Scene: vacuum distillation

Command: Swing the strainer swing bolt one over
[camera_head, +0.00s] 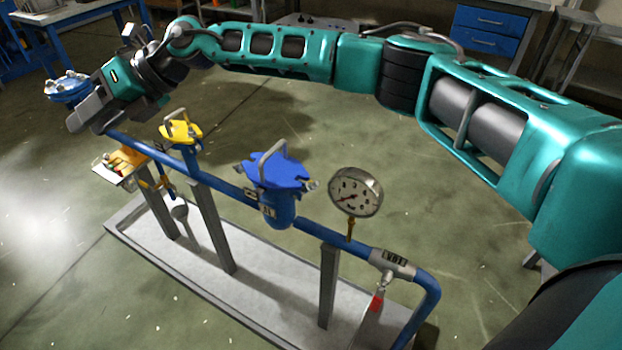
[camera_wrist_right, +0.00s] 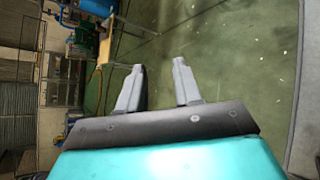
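A blue pot with a handled, notched blue lid (camera_head: 275,172) sits on the blue pipe line. Small metal pieces that look like swing bolts show at its rim, one at the right (camera_head: 311,185). A smaller yellow-lidded fitting (camera_head: 181,132) stands further left, and another blue round lid (camera_head: 68,88) is at the far left. I cannot tell for certain which is the strainer. My right gripper (camera_head: 84,118) is at the far left end of the line, near that far blue lid. In the wrist view its two fingers (camera_wrist_right: 160,88) are apart with nothing between them. My left gripper is out of view.
Grey posts carry the pipe above a pale tray (camera_head: 275,320). Floor behind the line is clear.

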